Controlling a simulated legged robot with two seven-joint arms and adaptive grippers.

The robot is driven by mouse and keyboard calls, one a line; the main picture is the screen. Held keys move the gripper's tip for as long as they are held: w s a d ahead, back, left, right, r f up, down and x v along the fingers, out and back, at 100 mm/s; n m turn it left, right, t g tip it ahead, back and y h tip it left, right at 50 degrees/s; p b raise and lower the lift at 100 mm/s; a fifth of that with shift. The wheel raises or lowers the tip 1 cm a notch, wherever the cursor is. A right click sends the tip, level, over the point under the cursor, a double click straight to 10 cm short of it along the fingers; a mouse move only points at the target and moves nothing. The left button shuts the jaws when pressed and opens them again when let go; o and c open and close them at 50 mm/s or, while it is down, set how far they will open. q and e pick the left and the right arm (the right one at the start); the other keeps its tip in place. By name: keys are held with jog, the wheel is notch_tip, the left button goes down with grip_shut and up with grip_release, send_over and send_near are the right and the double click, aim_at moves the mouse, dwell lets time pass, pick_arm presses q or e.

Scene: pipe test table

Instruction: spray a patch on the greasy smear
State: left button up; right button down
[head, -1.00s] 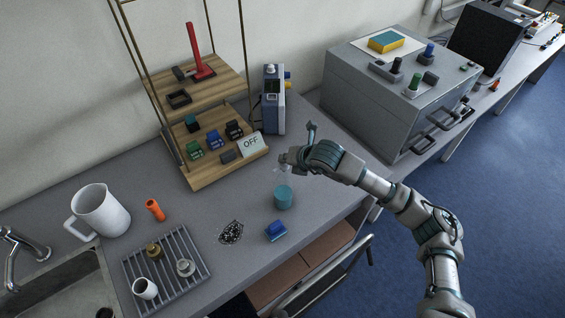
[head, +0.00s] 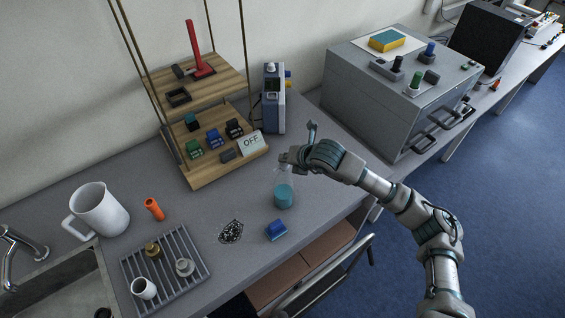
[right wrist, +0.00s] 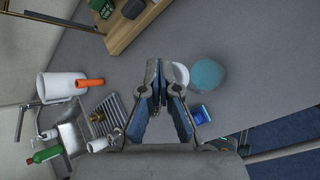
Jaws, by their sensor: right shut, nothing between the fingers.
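A spray bottle (head: 284,194) with a clear upper part and teal liquid stands upright on the grey bench. Its teal body also shows in the right wrist view (right wrist: 207,76). The greasy smear (head: 231,232) is a dark speckled patch on the bench, left of and nearer than the bottle. My right gripper (head: 288,158) is at the bottle's top in the head view, hiding part of it. In the right wrist view its fingers (right wrist: 160,88) are shut and empty, with the bottle beside them. I cannot tell whether they touch it. My left gripper is not in view.
A blue sponge-like block (head: 276,231) lies near the front edge, right of the smear. A drying rack (head: 195,250), orange cylinder (head: 154,209), white jug (head: 101,211) and sink are left. A wooden shelf (head: 232,172) with an OFF sign stands behind.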

aim_at(285, 164)
jog(key=shift+f, duration=0.15)
dwell(0.3)
jog(key=shift+r, duration=0.35)
jog(key=shift+r+p, duration=0.6)
jog(key=shift+r, duration=2.45)
